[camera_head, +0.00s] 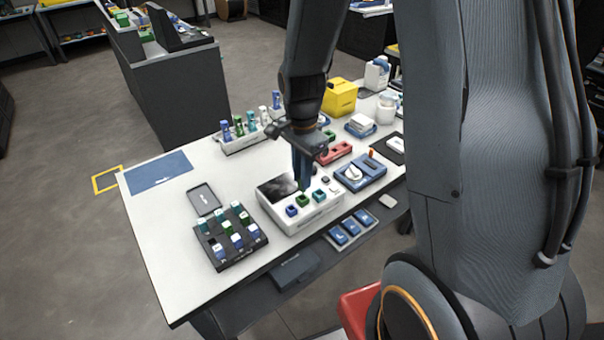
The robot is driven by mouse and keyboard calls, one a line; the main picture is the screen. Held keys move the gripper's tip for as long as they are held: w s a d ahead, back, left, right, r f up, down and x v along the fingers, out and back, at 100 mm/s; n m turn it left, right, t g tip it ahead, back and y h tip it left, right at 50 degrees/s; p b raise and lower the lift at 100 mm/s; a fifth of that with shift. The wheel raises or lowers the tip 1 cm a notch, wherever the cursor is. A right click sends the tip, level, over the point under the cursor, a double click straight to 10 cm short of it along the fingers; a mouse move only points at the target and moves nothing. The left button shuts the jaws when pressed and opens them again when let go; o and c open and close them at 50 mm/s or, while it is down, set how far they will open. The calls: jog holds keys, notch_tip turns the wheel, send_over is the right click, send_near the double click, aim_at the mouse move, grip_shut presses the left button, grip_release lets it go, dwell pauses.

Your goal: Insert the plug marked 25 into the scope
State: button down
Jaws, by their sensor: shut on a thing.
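The scope is a white box (322,215) with a dark screen (276,188) near the table's front edge. A blue socket (291,210) and a teal socket (319,195) stand on its front, with a green piece (303,200) between them. My gripper (303,184) points straight down over the scope, its dark fingers shut just above the green piece. The held plug is mostly hidden by the fingers; I cannot tell how deep it sits. A black rack (225,264) left of the scope holds several blue, green and teal plugs. The number 25 is too small to read.
A blue device with a white dial (353,174) and a red tray (335,154) stand right of the scope. A white rack (245,142) with upright plugs is behind. A grey tray (205,199) and blue mat (160,171) lie left. The table's left front is clear.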

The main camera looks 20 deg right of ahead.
jog(key=shift+f, duration=0.15)
jog(key=shift+a+f, duration=0.1)
jog(key=shift+f, duration=0.2)
jog(key=shift+f, duration=1.4)
dwell(2.3)
jog(key=c, duration=1.6)
grip_release()
jog(key=shift+r, duration=0.1)
jog(key=shift+r+p, duration=2.45)
jog(key=shift+r, duration=0.5)
